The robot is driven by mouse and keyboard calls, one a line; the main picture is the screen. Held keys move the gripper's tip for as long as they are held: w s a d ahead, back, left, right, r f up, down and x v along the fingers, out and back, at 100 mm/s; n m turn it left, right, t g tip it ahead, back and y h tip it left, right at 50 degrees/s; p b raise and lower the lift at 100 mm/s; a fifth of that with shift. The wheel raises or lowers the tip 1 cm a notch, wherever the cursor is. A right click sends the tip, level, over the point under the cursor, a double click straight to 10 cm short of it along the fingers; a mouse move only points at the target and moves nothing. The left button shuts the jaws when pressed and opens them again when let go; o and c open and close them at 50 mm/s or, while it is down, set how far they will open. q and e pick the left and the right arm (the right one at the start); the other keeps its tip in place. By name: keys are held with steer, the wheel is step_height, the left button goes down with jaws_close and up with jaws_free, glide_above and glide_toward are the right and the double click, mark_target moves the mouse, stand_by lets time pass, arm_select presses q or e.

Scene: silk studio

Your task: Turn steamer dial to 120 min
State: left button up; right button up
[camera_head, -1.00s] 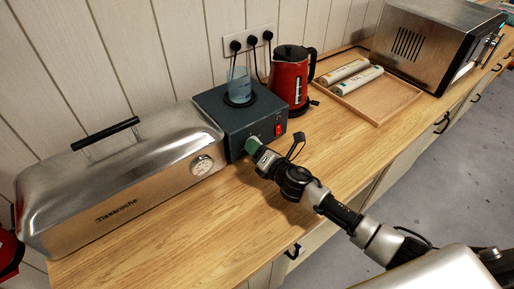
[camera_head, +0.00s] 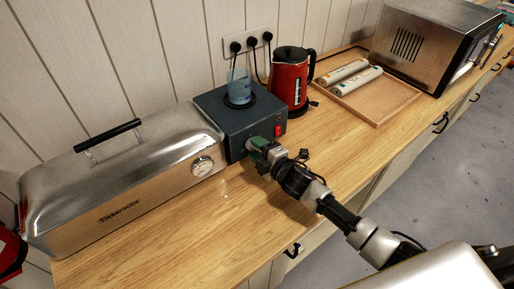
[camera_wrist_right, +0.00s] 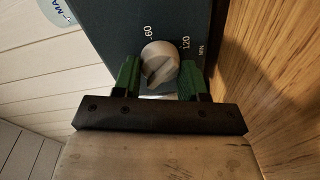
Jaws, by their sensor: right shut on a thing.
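The grey round dial (camera_wrist_right: 160,62) is on the front of the dark steamer base box (camera_head: 236,117). Its face carries the printed marks 60, 120 and MIN in the right wrist view. The dial has a raised grip ridge; I cannot tell exactly which mark it points to. My right gripper (camera_head: 256,143) is at the box's front, left of a red switch (camera_head: 278,130). In the right wrist view, its green fingers (camera_wrist_right: 160,75) are on both sides of the dial, shut on it. In the head view the gripper hides the dial. My left gripper is not in view.
A long steel chamber (camera_head: 150,183) with a round gauge (camera_head: 202,166) stands left of the box. A blue-tinted beaker (camera_head: 239,88) sits on the box. A red kettle (camera_head: 291,77) and a wooden tray (camera_head: 385,100) stand right. The counter front is clear.

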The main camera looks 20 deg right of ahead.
steer(key=shift+d+m, duration=0.1)
steer(key=shift+m, duration=2.1)
steer(key=o, duration=0.9)
steer(key=v, duration=0.3)
steer(key=b+v, duration=0.1)
steer(key=v, duration=0.5)
steer(key=shift+s+d+f+b, duration=0.2)
steer(key=shift+f+b, duration=0.1)
steer(key=shift+b, duration=0.1)
steer(key=shift+s+d+r, duration=0.15)
steer(key=shift+s+d, duration=0.1)
steer(key=shift+s, duration=0.35)
